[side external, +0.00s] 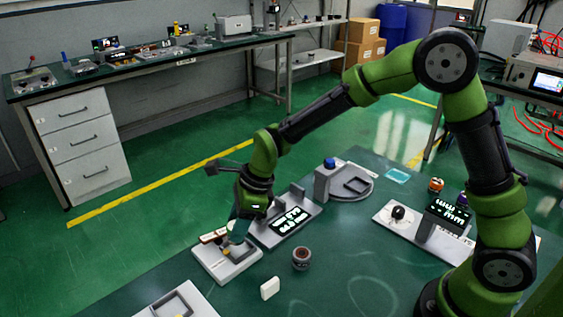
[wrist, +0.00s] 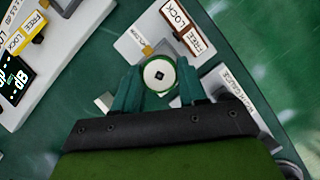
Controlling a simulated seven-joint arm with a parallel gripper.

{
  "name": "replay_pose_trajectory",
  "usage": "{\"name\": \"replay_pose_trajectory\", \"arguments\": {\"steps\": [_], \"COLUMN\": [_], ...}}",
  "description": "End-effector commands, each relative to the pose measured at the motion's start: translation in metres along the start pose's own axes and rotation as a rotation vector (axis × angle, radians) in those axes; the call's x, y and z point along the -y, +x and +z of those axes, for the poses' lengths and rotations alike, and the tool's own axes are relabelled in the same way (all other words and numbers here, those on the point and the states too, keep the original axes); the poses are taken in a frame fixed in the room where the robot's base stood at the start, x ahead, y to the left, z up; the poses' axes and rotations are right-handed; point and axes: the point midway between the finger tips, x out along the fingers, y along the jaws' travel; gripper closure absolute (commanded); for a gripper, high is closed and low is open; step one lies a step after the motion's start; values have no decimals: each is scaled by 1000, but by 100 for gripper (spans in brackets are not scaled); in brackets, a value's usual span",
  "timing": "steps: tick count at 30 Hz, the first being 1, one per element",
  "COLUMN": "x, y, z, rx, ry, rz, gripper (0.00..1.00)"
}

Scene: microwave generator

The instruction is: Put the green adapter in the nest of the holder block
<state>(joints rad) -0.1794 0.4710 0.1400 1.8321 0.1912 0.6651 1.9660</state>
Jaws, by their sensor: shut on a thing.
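The block (wrist: 137,36) also shows in the wrist view, with the brown lever between LOCK and FREE labels. My fingers hide the nest, so I cannot tell whether the adapter is in it.
A unit with a lit display (side external: 291,220) stands just behind the block. A dark round part (side external: 301,258) and a small white piece (side external: 270,288) lie to its right. Another pale fixture (side external: 178,303) is at the front.

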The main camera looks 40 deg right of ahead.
Motion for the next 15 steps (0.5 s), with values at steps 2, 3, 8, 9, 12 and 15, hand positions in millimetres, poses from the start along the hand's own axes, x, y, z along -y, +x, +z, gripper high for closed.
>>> {"name": "replay_pose_trajectory", "arguments": {"steps": [2, 3, 8, 9, 12, 15], "x": [0, 0, 0, 0, 0, 0], "y": [7, 13, 30, 32, 32, 32], "z": [-2, -5, -12, -12, -12, -12], "rx": [-1, -2, 0, 1, 2, 1], "ry": [0, 1, 2, 1, 1, 0], "rz": [1, 3, 2, 0, -1, -1], "gripper": [100, 100, 100, 100, 100, 100]}}
